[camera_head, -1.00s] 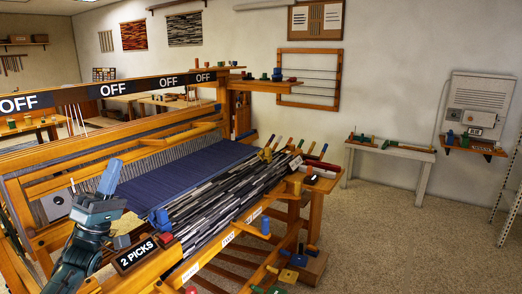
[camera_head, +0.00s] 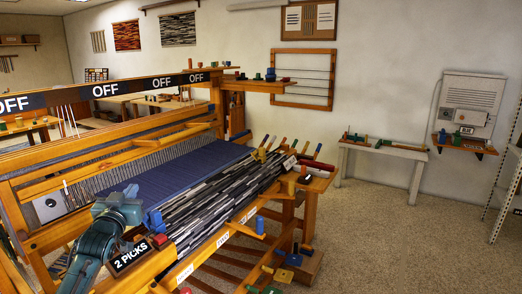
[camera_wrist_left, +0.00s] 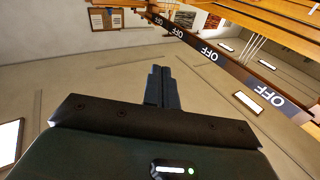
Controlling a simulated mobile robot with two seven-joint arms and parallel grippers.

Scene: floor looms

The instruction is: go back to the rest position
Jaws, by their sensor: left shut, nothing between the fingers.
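My left gripper (camera_head: 130,192) is at the lower left of the head view, its blue-grey arm coming in from below. It is beside the front left of the wooden floor loom (camera_head: 165,262), near the "2 PICKS" sign (camera_head: 131,256). In the left wrist view its two dark fingers (camera_wrist_left: 162,88) are together with nothing between them. That view looks up past the fingers at the ceiling and the loom's top beam. In the head view the fingertips are small and hard to make out. My right gripper does not show in either view.
The loom carries blue cloth (camera_head: 170,180) and a dark striped weave (camera_head: 225,202). A beam with "OFF" labels (camera_head: 105,90) crosses above. A white bench (camera_head: 380,151) and a wall shelf (camera_head: 464,143) stand at the right. The speckled floor (camera_head: 400,235) there is clear.

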